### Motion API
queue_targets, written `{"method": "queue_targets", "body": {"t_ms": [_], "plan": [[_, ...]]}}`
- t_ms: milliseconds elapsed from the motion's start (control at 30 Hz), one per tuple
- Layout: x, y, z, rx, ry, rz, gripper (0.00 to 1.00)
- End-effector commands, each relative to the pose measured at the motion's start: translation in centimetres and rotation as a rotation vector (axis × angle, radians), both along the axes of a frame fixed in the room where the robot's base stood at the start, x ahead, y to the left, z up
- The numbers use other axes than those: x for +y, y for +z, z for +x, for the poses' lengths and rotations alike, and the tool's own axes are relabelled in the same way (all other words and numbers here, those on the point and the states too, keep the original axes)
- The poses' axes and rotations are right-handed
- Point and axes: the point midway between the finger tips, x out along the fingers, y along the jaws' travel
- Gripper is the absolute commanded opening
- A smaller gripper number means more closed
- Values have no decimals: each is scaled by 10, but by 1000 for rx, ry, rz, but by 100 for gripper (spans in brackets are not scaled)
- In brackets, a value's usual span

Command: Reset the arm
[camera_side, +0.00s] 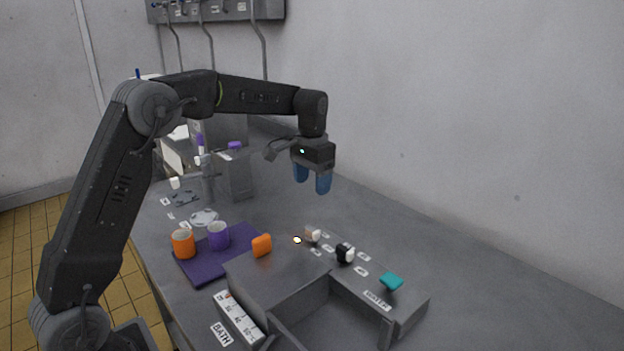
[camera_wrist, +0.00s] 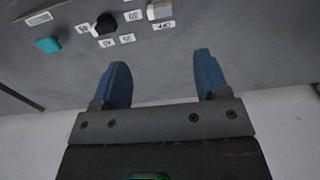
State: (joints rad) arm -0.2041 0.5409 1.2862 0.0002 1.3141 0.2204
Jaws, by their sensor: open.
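My gripper (camera_side: 313,184) hangs from my raised arm above the back part of the grey bench, with its blue fingers pointing down. In the wrist view my gripper (camera_wrist: 162,82) shows its two blue fingers apart with nothing between them. Beyond the fingers lies a grey control panel with a teal knob (camera_wrist: 48,45), a black knob (camera_wrist: 105,23) and a white knob (camera_wrist: 160,10). In the side view the teal knob (camera_side: 391,281), black knob (camera_side: 345,252) and white knob (camera_side: 312,234) sit below my gripper, apart from it.
A grey block (camera_side: 236,176) stands left of my gripper. Bench surface at right is clear.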

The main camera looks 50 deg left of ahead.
Motion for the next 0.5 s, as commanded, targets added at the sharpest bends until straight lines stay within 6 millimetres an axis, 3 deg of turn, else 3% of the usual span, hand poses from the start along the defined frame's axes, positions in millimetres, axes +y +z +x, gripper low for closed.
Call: {"method": "queue_targets", "body": {"t_ms": [333, 500], "plan": [[-1, 2, -1, -2, 0, 0, 68], [-13, 24, -21, -42, -1, 7, 68]]}}
